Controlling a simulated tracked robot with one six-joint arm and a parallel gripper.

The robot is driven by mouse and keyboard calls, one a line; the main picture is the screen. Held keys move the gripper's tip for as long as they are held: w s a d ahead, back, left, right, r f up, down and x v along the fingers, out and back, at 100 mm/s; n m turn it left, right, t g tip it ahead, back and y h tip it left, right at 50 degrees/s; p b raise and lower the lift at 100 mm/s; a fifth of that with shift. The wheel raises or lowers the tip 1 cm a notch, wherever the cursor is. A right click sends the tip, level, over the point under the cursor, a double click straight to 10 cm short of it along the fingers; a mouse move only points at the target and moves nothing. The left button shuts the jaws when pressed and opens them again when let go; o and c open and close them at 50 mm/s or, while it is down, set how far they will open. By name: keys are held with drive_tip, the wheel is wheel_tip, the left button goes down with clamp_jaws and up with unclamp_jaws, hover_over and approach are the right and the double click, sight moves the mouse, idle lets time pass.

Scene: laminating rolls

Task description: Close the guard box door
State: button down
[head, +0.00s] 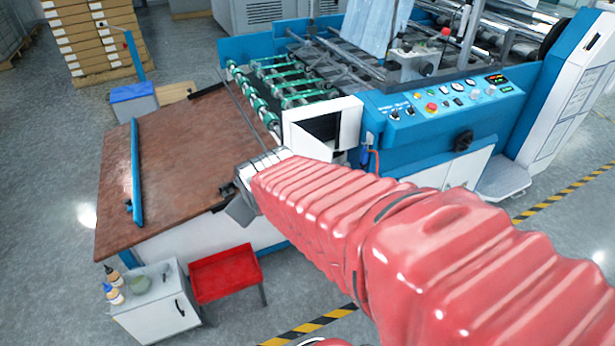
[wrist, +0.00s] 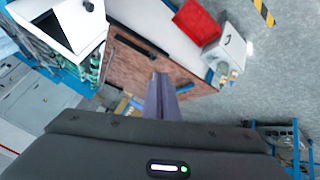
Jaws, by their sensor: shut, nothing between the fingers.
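The white guard box (head: 292,135) stands at the near left end of the blue machine, and its dark inside shows through an opening. In the wrist view the guard box (wrist: 62,50) is at the upper left, also with a black opening. A white panel with a dark knob (wrist: 89,6) stands beside that opening; it looks like the door, standing open. My gripper (head: 240,210) is over the right edge of the brown table, left of and nearer than the box. In the wrist view my gripper (wrist: 161,78) is shut and empty, apart from the box.
The brown table (head: 165,185) carries a blue bar (head: 136,175). A red tray (head: 224,273) and a white cabinet (head: 155,305) with bottles stand in front. The blue control panel (head: 435,103) is right of the box. Grey floor is open at left.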

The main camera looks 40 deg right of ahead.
drive_tip(key=w+d+f+n+t+h, duration=0.1)
drive_tip(key=w+d+f+n+t, duration=0.1)
drive_tip(key=w+d+f+n, duration=0.45)
drive_tip(key=w+d+f+n+t, duration=0.15)
drive_tip(key=d+f, duration=0.25)
drive_tip(key=d, duration=0.5)
drive_tip(key=s+d+f+n+t, duration=0.3)
drive_tip(key=s+d+f+t, duration=0.2)
drive_tip(key=s+f+t, duration=0.1)
drive_tip(key=shift+s+d+f+n+h, duration=0.3)
drive_tip(key=shift+s+d+f+h, duration=0.1)
drive_tip(key=shift+s+f, duration=0.5)
drive_tip(key=shift+w, duration=0.1)
drive_tip(key=w+d, duration=0.6)
drive_tip(key=w, duration=0.3)
drive_tip(key=shift+w+d, duration=0.2)
drive_tip(key=shift+d, duration=0.05)
drive_tip(key=shift+f, duration=0.1)
